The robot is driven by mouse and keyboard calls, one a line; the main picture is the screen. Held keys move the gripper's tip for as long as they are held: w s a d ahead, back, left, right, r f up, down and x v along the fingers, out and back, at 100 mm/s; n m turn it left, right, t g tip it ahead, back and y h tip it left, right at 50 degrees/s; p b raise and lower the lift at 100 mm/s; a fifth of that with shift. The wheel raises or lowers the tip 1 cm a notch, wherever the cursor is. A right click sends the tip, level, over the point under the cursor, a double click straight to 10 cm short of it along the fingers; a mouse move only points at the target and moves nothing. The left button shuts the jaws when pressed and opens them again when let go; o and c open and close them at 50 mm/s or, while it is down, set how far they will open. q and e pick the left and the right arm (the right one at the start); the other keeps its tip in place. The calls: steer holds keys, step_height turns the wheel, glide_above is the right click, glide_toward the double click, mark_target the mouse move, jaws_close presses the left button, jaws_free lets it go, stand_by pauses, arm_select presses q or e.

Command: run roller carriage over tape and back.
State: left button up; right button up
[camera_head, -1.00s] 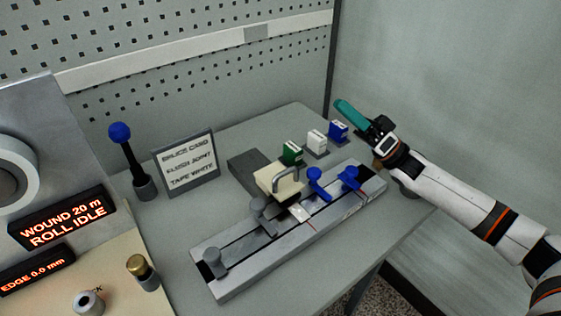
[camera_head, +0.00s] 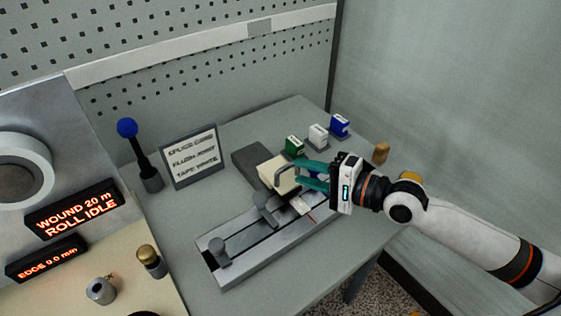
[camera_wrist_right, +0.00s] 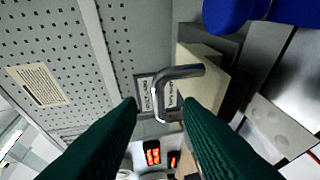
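The roller carriage looks like a cream block (camera_head: 277,176) with a bent grey metal handle, beside the splice rail (camera_head: 255,262). It also shows in the right wrist view, block (camera_wrist_right: 207,72) and handle (camera_wrist_right: 157,90). My right gripper (camera_head: 300,174) is open, its teal fingers apart at the handle. In the wrist view the fingertips lie on either side of the handle's lower part; I cannot tell whether they touch it. A pale tape piece (camera_head: 301,205) lies on the rail, partly hidden by the gripper. My left gripper is not in view.
Green (camera_head: 294,146), white (camera_head: 318,136) and blue (camera_head: 340,125) tape blocks stand behind my right gripper. Blue clamps (camera_wrist_right: 228,12) are close by in the wrist view. A sign (camera_head: 190,158) and a blue-knobbed lever (camera_head: 140,155) stand left. Grey posts rise from the rail.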

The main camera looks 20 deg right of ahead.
mark_target(280, 176)
steer(key=x, duration=0.6)
steer(key=shift+w+a+p, duration=0.3)
jaws_close()
